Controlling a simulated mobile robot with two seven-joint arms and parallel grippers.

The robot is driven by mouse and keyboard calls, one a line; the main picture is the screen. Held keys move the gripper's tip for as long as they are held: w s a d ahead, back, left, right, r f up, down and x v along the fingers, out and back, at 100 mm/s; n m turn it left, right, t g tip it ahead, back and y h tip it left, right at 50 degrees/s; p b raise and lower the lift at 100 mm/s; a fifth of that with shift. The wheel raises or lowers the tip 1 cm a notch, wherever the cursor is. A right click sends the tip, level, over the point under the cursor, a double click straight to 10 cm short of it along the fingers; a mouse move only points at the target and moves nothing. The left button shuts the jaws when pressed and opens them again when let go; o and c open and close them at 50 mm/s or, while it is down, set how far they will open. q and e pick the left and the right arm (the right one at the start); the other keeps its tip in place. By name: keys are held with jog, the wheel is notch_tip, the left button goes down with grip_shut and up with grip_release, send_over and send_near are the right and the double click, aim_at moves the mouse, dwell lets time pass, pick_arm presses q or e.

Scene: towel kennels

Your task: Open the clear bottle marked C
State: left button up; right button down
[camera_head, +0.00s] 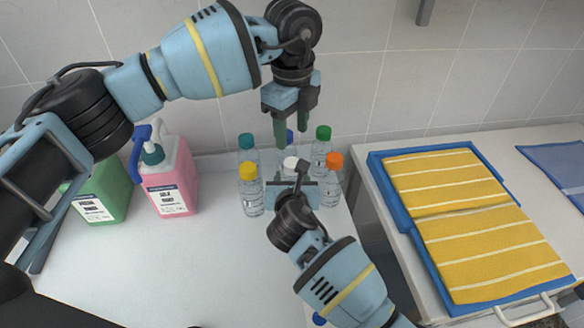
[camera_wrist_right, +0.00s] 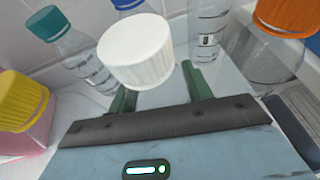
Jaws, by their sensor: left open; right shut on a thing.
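Several clear bottles with coloured caps stand together on the white counter. My right gripper (camera_head: 292,184) is shut on the body of the white-capped clear bottle (camera_head: 290,164). In the right wrist view its white cap (camera_wrist_right: 137,52) is on, above the fingers (camera_wrist_right: 158,84). My left gripper (camera_head: 291,131) is open, pointing down above and behind the white cap, close to the blue-capped bottle (camera_head: 289,136). I cannot read a letter C on any bottle; the held bottle's front is largely hidden by my right gripper.
Around it stand teal (camera_head: 247,142), yellow (camera_head: 249,173), green (camera_head: 323,134) and orange-capped (camera_head: 334,161) bottles. Pink (camera_head: 172,180) and green (camera_head: 103,192) jugs stand left. A blue tray (camera_head: 378,172) with yellow towels lies right. The counter's front (camera_head: 200,265) is clear.

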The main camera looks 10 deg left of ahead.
pick_arm(q)
jog(key=m, duration=0.6)
jog(key=shift+m, duration=0.3)
jog(key=m, duration=0.7)
jog(key=shift+m, duration=0.4)
jog(key=m, duration=0.7)
jog(key=shift+m, duration=0.3)
jog(key=m, duration=0.4)
jog(key=shift+m, duration=0.3)
jog(key=m, duration=2.7)
jog(key=shift+f, duration=0.15)
